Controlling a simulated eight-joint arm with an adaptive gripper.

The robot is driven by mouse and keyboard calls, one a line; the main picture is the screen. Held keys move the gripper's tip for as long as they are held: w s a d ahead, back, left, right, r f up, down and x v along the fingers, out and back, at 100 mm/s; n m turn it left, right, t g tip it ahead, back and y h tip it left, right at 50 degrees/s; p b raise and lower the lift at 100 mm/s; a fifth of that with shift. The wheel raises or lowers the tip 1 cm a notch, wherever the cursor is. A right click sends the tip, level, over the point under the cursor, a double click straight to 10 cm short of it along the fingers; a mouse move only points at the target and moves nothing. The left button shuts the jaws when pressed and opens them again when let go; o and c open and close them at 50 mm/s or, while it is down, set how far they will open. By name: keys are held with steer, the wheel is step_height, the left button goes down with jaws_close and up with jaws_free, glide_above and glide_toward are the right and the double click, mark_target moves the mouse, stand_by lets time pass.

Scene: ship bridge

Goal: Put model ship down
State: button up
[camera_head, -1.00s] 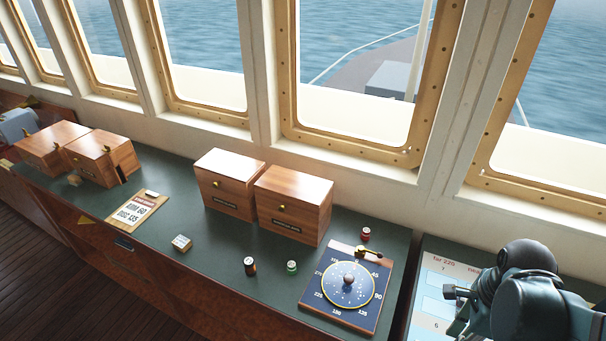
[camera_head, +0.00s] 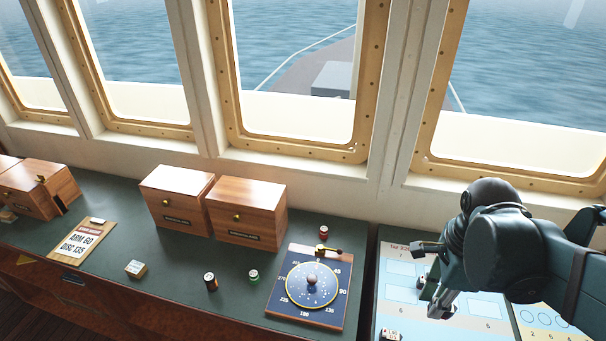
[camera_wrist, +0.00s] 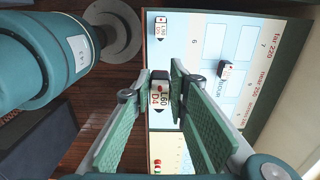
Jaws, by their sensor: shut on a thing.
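My gripper (camera_head: 434,302) is over the left part of the chart board at the right of the head view. In the wrist view its green-padded fingers (camera_wrist: 162,84) are shut on a small white piece with a dark end, the model ship (camera_wrist: 160,98), marked "L60" and "D4". Its shape beyond the label is hidden, and I cannot tell whether it touches the board. The chart board (camera_head: 398,262) has pale blue numbered boxes. Similar labelled pieces on it show in the wrist view, one near the top (camera_wrist: 162,27) and one to the right (camera_wrist: 225,70).
A dial board (camera_head: 335,255) with a brass arm lies left of the chart board. Windows are behind.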

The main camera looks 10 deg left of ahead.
step_height(320, 180, up, 2)
steer(key=shift+r, duration=0.1)
steer(key=shift+w+a+r, duration=0.15)
steer(key=shift+w+a, duration=0.1)
steer(key=w+a+r+n+p, duration=0.1)
steer(key=w+a+r+n, duration=0.3)
steer(key=a, duration=0.8)
steer(key=w+a+f+n+p, duration=0.1)
steer(key=w+a+n, duration=0.2)
steer(key=w+a, duration=0.65)
steer(key=w+a+r+n+p, duration=0.1)
steer(key=w+a+r+n, duration=0.15)
steer(key=a, duration=1.25)
steer(key=s+a+f+n+p, duration=0.1)
steer(key=s+a+f+n, duration=0.15)
steer(key=a, duration=0.95)
steer(key=s+a+f+n, duration=0.2)
steer(key=s+a+n, duration=0.15)
steer(key=a, duration=0.85)
steer(key=s+a+f+n+p, duration=0.1)
steer(key=s+a+f+n, duration=0.2)
steer(key=a, duration=0.9)
step_height(320, 180, down, 10)
steer(key=shift+s, duration=0.15)
